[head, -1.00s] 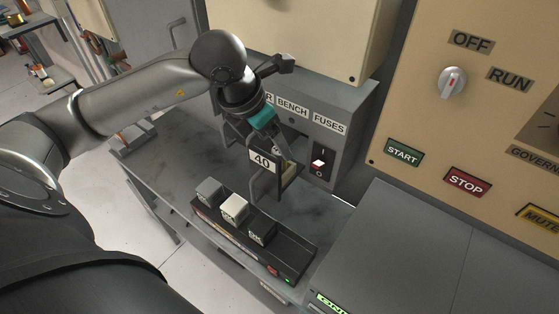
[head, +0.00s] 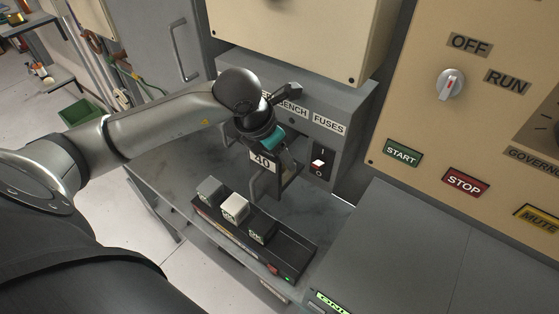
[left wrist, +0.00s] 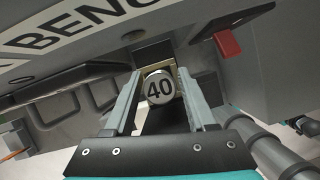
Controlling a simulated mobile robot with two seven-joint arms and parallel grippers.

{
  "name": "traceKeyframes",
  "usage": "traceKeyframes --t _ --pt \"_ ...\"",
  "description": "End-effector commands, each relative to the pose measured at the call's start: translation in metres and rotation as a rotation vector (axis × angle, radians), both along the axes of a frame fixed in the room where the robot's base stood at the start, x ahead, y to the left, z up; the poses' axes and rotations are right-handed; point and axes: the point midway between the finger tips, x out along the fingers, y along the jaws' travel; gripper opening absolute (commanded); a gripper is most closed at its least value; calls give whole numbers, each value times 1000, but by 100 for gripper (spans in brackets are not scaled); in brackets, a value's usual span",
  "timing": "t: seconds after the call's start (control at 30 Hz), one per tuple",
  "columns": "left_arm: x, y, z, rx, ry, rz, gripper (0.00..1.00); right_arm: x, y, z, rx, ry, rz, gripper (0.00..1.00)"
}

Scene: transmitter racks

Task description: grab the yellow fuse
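The fuse with a round pale face marked 40 (left wrist: 160,88) sits in front of a dark slot in the left wrist view. A yellowish edge shows around it; the rest of its body is hidden. My left gripper (left wrist: 160,84) has its two fingers apart, one on each side of the round face, with small gaps seeming to remain. In the head view my left gripper (head: 283,160) is at the grey bench fuse box (head: 338,105), behind the 40 plate (head: 263,162), and its fingertips are mostly hidden. My right gripper is in neither view.
A black tray (head: 297,247) holds several small blocks in front of the fuse box. A red-and-white switch (head: 318,168) is right of the fuse opening. A beige cabinet (head: 300,30) overhangs above. A grey console (head: 410,250) stands at right.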

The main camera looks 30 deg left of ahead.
Motion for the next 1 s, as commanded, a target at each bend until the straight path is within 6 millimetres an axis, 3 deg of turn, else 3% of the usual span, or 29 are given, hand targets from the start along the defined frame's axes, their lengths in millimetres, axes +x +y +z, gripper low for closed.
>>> traceKeyframes --t 0.07,0.47,1.0 --pt "0 0 0 0 0 0 46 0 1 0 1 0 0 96" --pt "0 0 0 0 0 0 1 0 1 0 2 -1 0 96" --pt "1 0 6 0 -3 0 0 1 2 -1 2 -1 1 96"
